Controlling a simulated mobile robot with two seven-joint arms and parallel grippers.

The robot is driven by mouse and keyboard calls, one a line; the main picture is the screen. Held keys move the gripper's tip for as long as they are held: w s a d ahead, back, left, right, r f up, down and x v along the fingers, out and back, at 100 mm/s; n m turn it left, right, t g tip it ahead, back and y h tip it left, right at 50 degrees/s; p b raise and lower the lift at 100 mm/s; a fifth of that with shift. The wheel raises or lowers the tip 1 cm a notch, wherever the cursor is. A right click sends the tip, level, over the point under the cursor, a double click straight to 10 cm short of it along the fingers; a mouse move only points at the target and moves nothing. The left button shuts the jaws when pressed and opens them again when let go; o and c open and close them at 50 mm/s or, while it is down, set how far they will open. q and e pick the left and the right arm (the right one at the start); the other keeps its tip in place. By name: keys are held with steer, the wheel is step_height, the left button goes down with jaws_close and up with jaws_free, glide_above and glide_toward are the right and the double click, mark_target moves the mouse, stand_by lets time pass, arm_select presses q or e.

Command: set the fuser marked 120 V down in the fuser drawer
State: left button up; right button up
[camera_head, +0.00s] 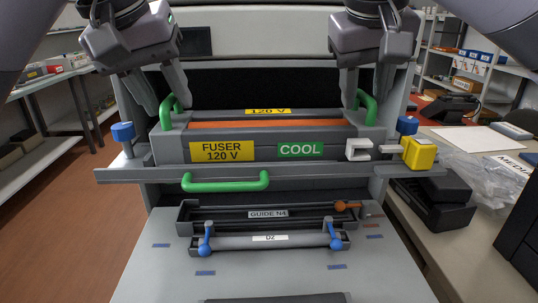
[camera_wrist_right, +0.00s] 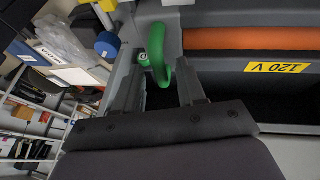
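The fuser (camera_head: 275,136) is a long grey unit with an orange stripe, yellow 120 V labels and a green COOL label. It sits level at the grey fuser drawer (camera_head: 300,172); whether it rests fully on the drawer floor I cannot tell. A green handle stands at each end: left handle (camera_head: 168,104) and right handle (camera_head: 368,106). My left gripper (camera_head: 162,102) is open, its fingers on either side of the left handle. My right gripper (camera_head: 363,98) is open at the right handle, which shows between its fingers in the right wrist view (camera_wrist_right: 159,52).
The drawer has a green front pull (camera_head: 225,182) and blue knobs (camera_head: 123,132) at its ends. A yellow block (camera_head: 419,153) and white clip (camera_head: 359,149) are at the right. Below lies a tray labelled GUIDE N4 (camera_head: 268,213). A cluttered bench (camera_head: 480,150) is on the right.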

arm_select(q)
steer(key=v, duration=1.2)
arm_select(e)
steer(key=v, duration=1.2)
steer(key=shift+a, duration=0.1)
arm_select(q)
steer(key=shift+s, duration=0.1)
arm_select(e)
steer(key=shift+s, duration=0.1)
